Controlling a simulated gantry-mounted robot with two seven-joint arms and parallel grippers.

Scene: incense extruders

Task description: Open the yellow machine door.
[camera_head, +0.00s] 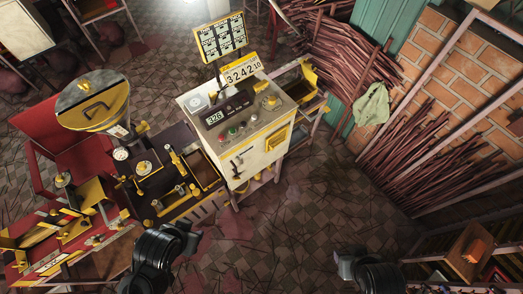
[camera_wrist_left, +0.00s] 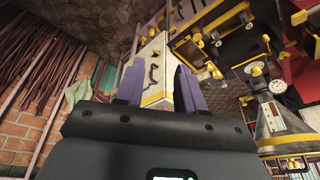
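The white machine cabinet (camera_head: 255,140) with yellow trim stands upright in the middle of the head view. Its front face carries a dark handle (camera_head: 238,166) and a yellow slot-like piece (camera_head: 277,138). I cannot tell which panel is the door; none looks swung open. In the left wrist view the cabinet's white face (camera_wrist_left: 154,50) shows beyond and between my left gripper's fingers (camera_wrist_left: 158,70). These fingers are apart with nothing held. In the head view my left arm's dark end is low left of centre, short of the cabinet. My right gripper (camera_head: 346,263) is low right; its fingers are unclear.
Bundles of sticks (camera_head: 335,55) lean at the right wall. A wooden rack (camera_head: 470,250) is at lower right. The tiled floor (camera_head: 310,215) before the cabinet is clear.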

